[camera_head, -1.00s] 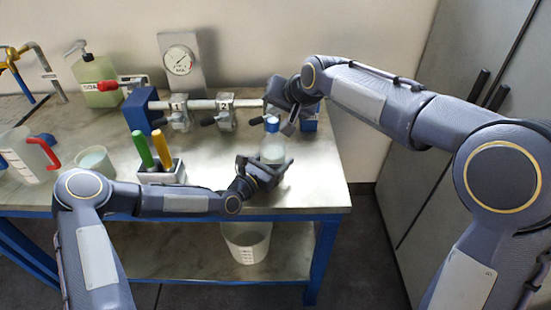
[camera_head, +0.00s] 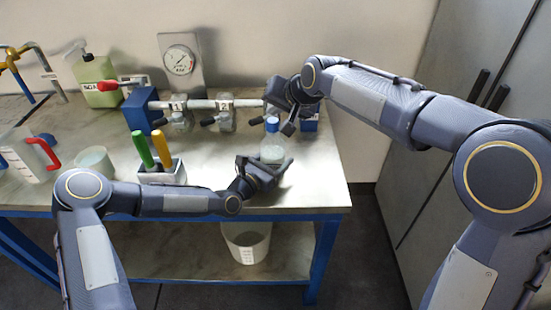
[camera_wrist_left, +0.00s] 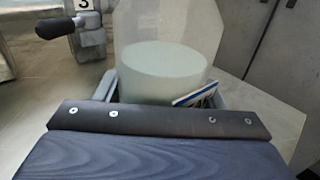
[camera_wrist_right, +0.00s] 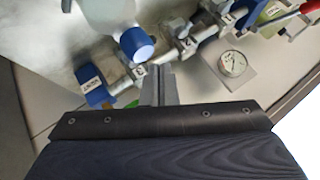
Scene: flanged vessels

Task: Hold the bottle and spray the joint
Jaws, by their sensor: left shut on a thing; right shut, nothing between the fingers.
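A clear bottle (camera_head: 273,151) with pale liquid and a blue cap (camera_head: 272,124) stands upright near the right end of the bench. My left gripper (camera_head: 275,168) is shut around its lower part; the left wrist view shows the pale liquid (camera_wrist_left: 165,72) close up between the fingers. My right gripper (camera_head: 290,127) is shut and empty beside the cap; in the right wrist view its fingers (camera_wrist_right: 158,88) are together, and the blue cap (camera_wrist_right: 136,44) is just above them. The pipe (camera_head: 205,104) runs behind with numbered clamps 1 (camera_head: 180,112) and 2 (camera_head: 226,110); the part near 3 is partly hidden by my right gripper.
A gauge panel (camera_head: 181,65) stands behind the pipe. A green SOAP bottle (camera_head: 96,80), a jug with red handle (camera_head: 30,155), a white cup (camera_head: 95,162) and a holder with green and yellow handled tools (camera_head: 160,172) are at left. A bucket (camera_head: 246,243) sits on the lower shelf.

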